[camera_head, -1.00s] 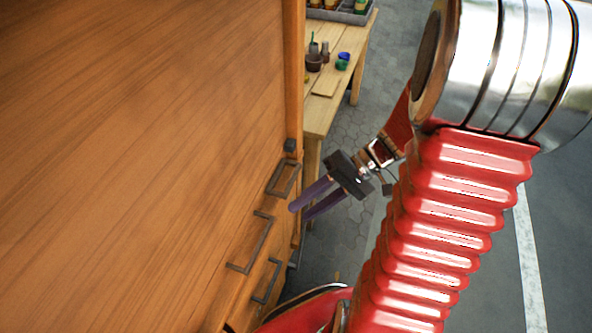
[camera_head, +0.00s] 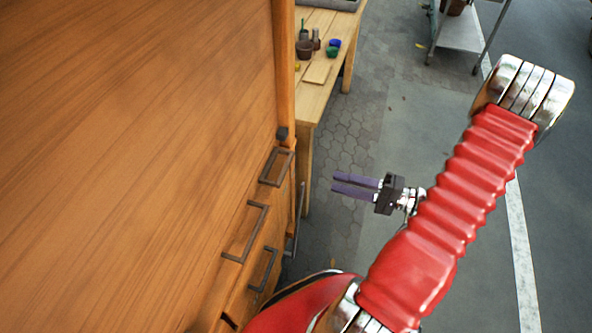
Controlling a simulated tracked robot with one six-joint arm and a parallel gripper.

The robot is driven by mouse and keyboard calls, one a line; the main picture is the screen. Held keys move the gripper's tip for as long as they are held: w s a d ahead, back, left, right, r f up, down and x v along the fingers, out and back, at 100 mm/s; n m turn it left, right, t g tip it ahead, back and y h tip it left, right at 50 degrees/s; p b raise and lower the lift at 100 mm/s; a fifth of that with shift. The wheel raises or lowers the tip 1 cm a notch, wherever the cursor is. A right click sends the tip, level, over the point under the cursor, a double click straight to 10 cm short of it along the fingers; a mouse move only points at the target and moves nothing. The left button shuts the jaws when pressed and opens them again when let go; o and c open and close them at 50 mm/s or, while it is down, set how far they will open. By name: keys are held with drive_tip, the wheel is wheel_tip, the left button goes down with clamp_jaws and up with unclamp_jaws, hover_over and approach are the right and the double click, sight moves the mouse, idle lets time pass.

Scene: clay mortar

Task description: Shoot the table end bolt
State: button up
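My gripper (camera_head: 336,182) has two purple fingers that point left, with a narrow gap and nothing between them. It hangs in open air to the right of the large wooden cabinet (camera_head: 150,140), apart from it. A small dark metal block (camera_head: 283,132) sits at the cabinet's right edge, above the handles. A thin upright dark bar (camera_head: 297,220) shows beside that edge, lower down. I cannot tell which of these, if either, is the table end bolt.
Dark bar handles (camera_head: 277,166) line the cabinet's right side. A wooden table (camera_head: 312,100) with pots (camera_head: 304,49) stands behind it. A metal stand (camera_head: 458,35) is at the top right. Paved floor (camera_head: 400,130) lies open between them.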

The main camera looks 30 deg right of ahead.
drive_tip(key=shift+w+a, duration=0.1)
idle(0.3)
drive_tip(key=x, duration=1.3)
drive_tip(key=shift+w+a, duration=0.15)
drive_tip(key=shift+w, duration=0.05)
drive_tip(key=shift+c, duration=0.5)
drive_tip(key=shift+f, duration=0.1)
clamp_jaws()
